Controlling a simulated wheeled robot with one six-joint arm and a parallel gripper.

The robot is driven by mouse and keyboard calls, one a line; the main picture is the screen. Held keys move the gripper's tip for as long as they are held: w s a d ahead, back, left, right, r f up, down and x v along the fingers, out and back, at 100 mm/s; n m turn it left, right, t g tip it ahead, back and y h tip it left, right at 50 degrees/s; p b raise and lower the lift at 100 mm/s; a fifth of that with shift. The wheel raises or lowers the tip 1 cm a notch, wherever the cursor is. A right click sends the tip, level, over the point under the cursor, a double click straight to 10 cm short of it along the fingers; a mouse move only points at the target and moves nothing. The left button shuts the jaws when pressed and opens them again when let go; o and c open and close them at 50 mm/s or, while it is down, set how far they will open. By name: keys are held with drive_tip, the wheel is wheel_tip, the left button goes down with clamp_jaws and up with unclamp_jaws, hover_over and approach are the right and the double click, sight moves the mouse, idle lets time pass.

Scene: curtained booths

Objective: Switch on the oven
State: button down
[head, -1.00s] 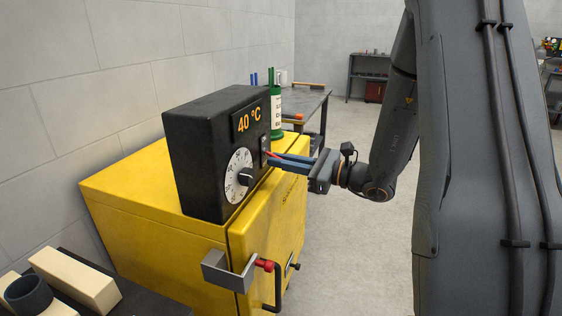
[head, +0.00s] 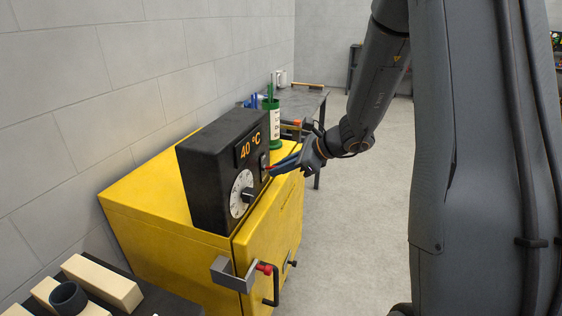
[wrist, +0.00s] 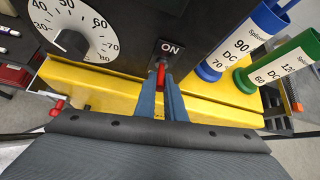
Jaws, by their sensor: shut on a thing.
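The yellow oven (head: 165,215) stands against the wall with a black control box (head: 205,188) on top. The box's display (head: 249,147) reads 40 °C in orange. Below it is a white dial (head: 240,195) with a black knob; the dial also shows in the wrist view (wrist: 85,22). To the right of the dial is a switch with a red lever (wrist: 160,73) under a plate (wrist: 171,47) marked ON. My gripper (wrist: 161,84) has its blue fingers on either side of the red lever and is shut on it. The fingers partly hide the lever's base.
A grey bracket (head: 230,273) and dark handle are on the oven's front. Pale blocks (head: 103,283) and a dark ring lie front left. Open floor (head: 350,230) is to the right.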

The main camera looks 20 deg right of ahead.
drive_tip(key=shift+a+r+g+h+p, duration=0.15)
drive_tip(key=shift+r+g+h+p, duration=0.55)
drive_tip(key=shift+p, duration=1.3)
drive_tip(key=shift+w+f+h+p, duration=0.1)
drive_tip(key=shift+f+h+p, duration=0.15)
drive_tip(key=shift+p, duration=0.2)
drive_tip(key=c, duration=1.8)
unclamp_jaws()
drive_tip(key=shift+c, duration=0.2)
drive_tip(key=b+v, duration=0.1)
drive_tip(key=v, duration=0.7)
drive_tip(key=shift+w+a, duration=0.1)
